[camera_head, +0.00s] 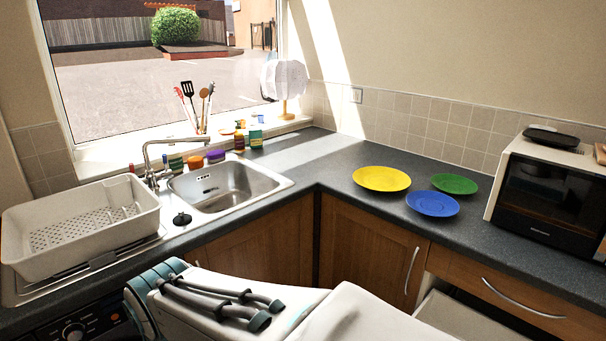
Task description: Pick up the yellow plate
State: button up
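The yellow plate (381,178) lies flat on the dark grey countertop (330,160), near the inner corner and right of the sink. A blue plate (432,204) lies to its right and nearer to me, and a smaller green plate (454,184) lies to its right. Nothing covers the yellow plate. My white arm shows at the bottom of the view, below the counter's front edge and apart from the plates. My gripper is not in the picture.
A steel sink (228,184) with a tap and a white dish rack (82,216) stand at the left. A microwave (548,190) stands at the right. An open drawer (462,315) juts out below the counter. The counter left of the yellow plate is clear.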

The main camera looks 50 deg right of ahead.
aim_at(376, 178)
jog(key=z, duration=0.65)
jog(key=i, duration=1.05)
jog(key=z, duration=0.9)
